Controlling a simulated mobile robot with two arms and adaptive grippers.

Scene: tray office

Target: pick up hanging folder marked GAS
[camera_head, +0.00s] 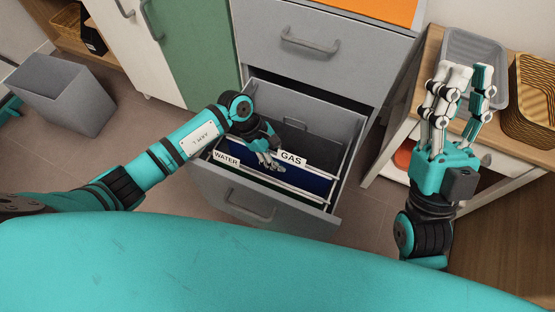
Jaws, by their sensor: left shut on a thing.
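The hanging folder marked GAS (310,182) is dark blue and hangs in the open lower drawer (339,189). Its white GAS label (291,159) stands at its top edge. My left gripper (272,167) reaches into the drawer from the left and is shut on the folder's top edge, just left of the GAS label. Part of the folder is hidden behind my gripper and the drawer front. A WATER label (226,158) marks another folder nearer the left side. My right gripper (467,75) is raised at the right, fingers apart and empty, well away from the drawer.
The closed upper drawer (336,46) is above the open one. A side table (431,52) at the right holds a grey tray (473,45) and a wicker basket (533,95). A grey bin (65,98) stands on the floor at the left.

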